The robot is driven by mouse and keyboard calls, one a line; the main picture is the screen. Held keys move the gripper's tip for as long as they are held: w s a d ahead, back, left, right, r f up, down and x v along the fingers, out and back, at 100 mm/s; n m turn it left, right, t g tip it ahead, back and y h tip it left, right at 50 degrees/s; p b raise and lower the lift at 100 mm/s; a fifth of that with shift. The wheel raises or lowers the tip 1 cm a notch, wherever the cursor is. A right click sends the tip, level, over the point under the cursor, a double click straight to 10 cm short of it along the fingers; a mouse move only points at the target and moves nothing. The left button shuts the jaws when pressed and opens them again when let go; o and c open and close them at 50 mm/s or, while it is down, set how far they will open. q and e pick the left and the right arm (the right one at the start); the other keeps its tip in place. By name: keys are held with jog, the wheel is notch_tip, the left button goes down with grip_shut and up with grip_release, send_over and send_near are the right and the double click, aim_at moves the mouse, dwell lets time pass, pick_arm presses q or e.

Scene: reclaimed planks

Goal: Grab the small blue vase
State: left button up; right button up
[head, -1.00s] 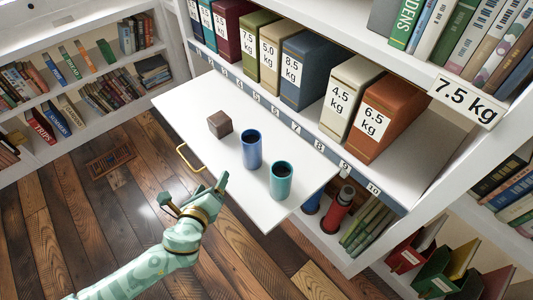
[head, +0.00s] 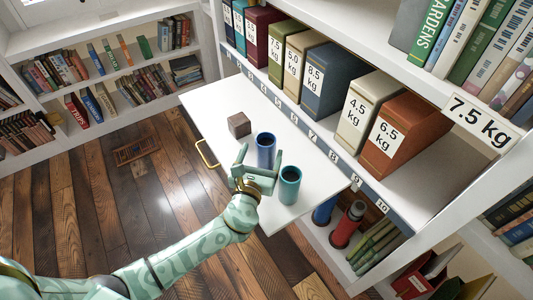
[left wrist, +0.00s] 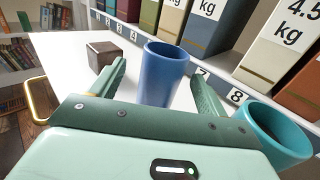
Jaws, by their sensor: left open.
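The small blue vase (head: 265,150) stands upright on the white pull-out shelf (head: 205,105). In the left wrist view the blue vase (left wrist: 162,75) is ahead, between my two open fingers. My left gripper (head: 260,160) is open and close in front of the vase, and hides its lower part in the head view. I cannot tell whether the fingers touch it. A teal vase (head: 289,186) stands to the right, beside the gripper; it also shows in the left wrist view (left wrist: 272,135). My right gripper is not in view.
A dark brown cube (head: 239,125) sits left of the blue vase. A yellow handle (head: 206,153) sticks out at the shelf's left edge. Behind is a bookcase with labelled binders (head: 328,80). A red bottle (head: 348,224) stands below.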

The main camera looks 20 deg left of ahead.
aim_at(267, 139)
pick_arm(q)
jog(key=w, duration=0.1)
jog(key=w+b, duration=0.1)
jog(key=w, duration=0.3)
jog(key=shift+w+a+r, duration=0.1)
jog(key=shift+w+r, duration=0.05)
jog(key=shift+r, duration=0.25)
jog(key=c, duration=1.2)
jog(key=shift+o, duration=0.2)
